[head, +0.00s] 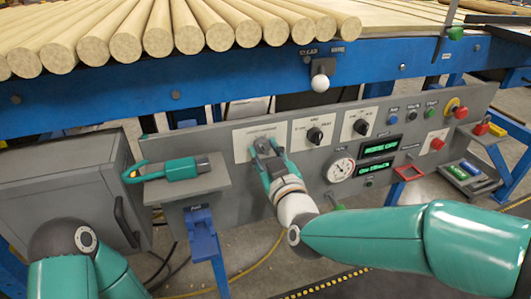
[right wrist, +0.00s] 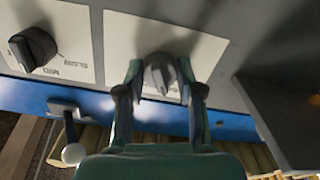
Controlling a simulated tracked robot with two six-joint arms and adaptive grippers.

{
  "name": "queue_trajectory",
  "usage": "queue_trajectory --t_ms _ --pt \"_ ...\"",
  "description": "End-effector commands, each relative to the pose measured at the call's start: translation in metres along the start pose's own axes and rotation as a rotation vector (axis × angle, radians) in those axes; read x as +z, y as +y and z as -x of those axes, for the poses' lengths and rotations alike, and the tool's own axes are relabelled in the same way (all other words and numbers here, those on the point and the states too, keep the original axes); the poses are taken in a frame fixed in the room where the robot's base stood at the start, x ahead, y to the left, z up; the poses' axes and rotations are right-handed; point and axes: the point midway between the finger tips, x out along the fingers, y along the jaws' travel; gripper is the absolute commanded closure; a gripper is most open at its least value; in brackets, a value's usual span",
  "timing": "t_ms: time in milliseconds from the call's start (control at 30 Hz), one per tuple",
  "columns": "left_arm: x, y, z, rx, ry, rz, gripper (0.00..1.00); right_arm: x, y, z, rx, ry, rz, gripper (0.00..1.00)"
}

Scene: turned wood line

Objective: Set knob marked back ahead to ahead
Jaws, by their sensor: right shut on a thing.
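The leftmost knob (right wrist: 158,74) of the control panel sits on a white plate (right wrist: 196,46) between my right gripper's fingers in the right wrist view. My right gripper (head: 264,148) is shut on this knob; in the head view it covers the knob and much of its plate (head: 241,136). The lettering on this plate is too small or hidden to read. In the right wrist view the knob's ridge stands roughly upright; which mark it points to cannot be told. My left arm shows at the lower left of the head view, its gripper out of sight.
Right of the held knob are two more black knobs (head: 315,135) (head: 361,127), a gauge (head: 340,169), push buttons and green displays. A ball-ended lever (head: 320,83) hangs from the blue rail above. A green tool (head: 168,170) lies on a small shelf to the left.

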Motion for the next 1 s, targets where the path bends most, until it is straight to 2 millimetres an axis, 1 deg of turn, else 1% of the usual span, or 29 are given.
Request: queue_trajectory --t_ms 167,367,700,1000 --pt "0.0 -0.004 -0.01 0.0 0.0 0.0 0.6 0.003 -0.003 0.0 -0.004 0.0 -0.071 0.98" --pt "0.0 -0.009 -0.026 0.0 0.0 0.0 0.6 0.003 -0.003 0.0 -0.004 0.002 -0.211 0.98" --pt "0.0 -0.02 -0.055 0.0 0.0 0.0 0.6 0.004 -0.004 0.0 -0.005 0.001 -0.528 0.98" --pt "0.0 -0.027 -0.075 0.0 0.0 0.0 0.6 0.003 -0.004 0.0 -0.004 -0.002 -0.795 0.98"
